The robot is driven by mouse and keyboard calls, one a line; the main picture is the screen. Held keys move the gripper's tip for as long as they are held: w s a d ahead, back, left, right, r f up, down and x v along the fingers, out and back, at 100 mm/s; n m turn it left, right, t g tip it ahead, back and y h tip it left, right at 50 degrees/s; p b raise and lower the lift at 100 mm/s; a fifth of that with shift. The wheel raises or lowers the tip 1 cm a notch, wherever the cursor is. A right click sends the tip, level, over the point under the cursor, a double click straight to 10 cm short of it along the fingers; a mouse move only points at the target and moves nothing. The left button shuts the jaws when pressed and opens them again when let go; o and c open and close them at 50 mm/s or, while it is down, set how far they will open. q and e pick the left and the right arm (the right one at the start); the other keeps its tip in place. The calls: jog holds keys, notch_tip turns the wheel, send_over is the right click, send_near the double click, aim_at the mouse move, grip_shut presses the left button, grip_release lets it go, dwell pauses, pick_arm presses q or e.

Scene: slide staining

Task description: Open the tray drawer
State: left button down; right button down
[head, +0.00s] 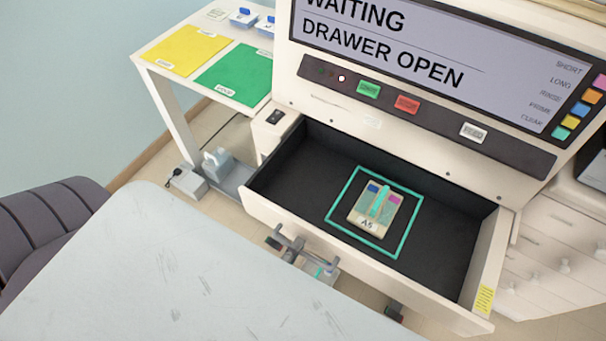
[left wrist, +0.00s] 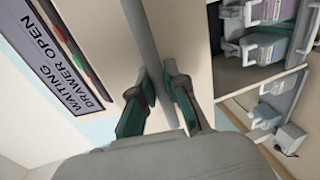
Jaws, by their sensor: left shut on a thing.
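The tray drawer (head: 270,207) is pulled out below the machine, with its dark inside showing. A pale slide carrier marked A5 (head: 365,222) lies in it, inside a teal square outline (head: 405,236). My right gripper is not in view.
The machine's screen (head: 390,50) reads "WAITING" and "DRAWER OPEN". Green (head: 369,89) and red (head: 407,104) buttons sit below it. A side table with yellow (head: 187,50) and green (head: 235,75) mats stands left. White drawers (head: 550,245) stand close at right.

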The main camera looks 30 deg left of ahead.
pick_arm(q)
jog(key=shift+s, duration=0.25)
jog(key=c, duration=1.2)
grip_release()
jog(key=v, duration=1.2)
